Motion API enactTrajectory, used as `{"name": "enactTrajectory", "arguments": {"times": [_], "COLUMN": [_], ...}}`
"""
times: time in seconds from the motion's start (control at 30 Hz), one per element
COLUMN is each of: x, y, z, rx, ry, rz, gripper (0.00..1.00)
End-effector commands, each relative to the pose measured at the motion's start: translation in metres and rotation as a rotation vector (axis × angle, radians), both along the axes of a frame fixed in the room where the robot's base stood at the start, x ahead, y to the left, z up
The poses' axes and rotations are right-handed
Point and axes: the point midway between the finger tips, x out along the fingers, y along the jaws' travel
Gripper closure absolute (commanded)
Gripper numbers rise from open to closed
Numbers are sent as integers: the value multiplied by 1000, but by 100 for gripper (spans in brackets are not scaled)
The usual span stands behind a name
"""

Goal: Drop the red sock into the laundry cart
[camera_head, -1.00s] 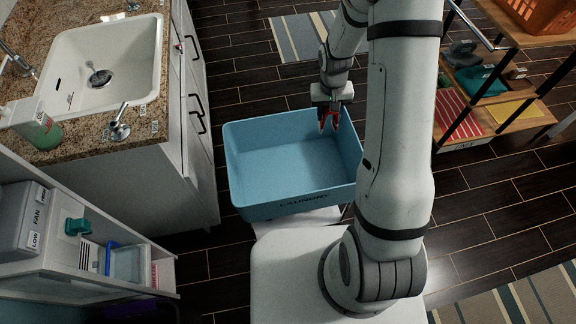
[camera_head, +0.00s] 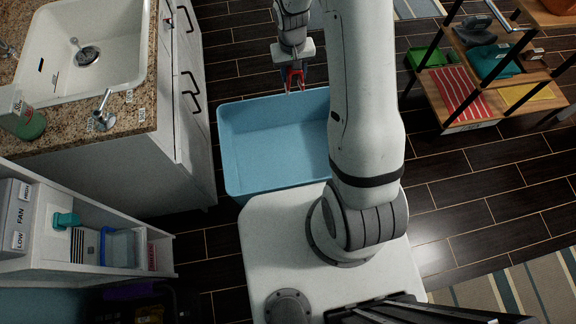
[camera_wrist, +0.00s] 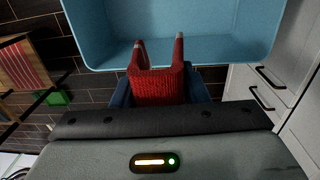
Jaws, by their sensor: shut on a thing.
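The red sock (camera_wrist: 158,86) is held between the jaws of my gripper (camera_head: 293,82); in the wrist view its two ends stick out towards the blue tub. The sock also shows as a small red shape in the head view (camera_head: 294,77). The laundry cart is a blue, open tub (camera_head: 270,143), and its visible inside is empty. In the head view my gripper is at the cart's far rim. In the wrist view the cart (camera_wrist: 180,53) lies just past the sock's ends. I cannot tell how high the sock is above the rim.
A sink counter (camera_head: 130,110) with white cabinets stands close on the cart's left. A shelf rack (camera_head: 480,100) with folded cloths stands at the right. A low white shelf unit (camera_head: 90,210) is at the lower left. Dark floor is free between cart and rack.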

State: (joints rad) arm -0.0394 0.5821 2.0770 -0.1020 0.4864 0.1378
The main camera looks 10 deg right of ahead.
Motion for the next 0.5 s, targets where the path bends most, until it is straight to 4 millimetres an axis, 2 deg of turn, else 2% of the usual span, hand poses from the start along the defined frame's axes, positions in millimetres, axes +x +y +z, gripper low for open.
{"name": "enactTrajectory", "arguments": {"times": [0.03, 0.5], "x": [-1, -25], "y": [1, 3], "z": [-9, -64], "rx": [0, -1], "ry": [-1, -3], "rz": [1, 4], "gripper": [82, 82]}}
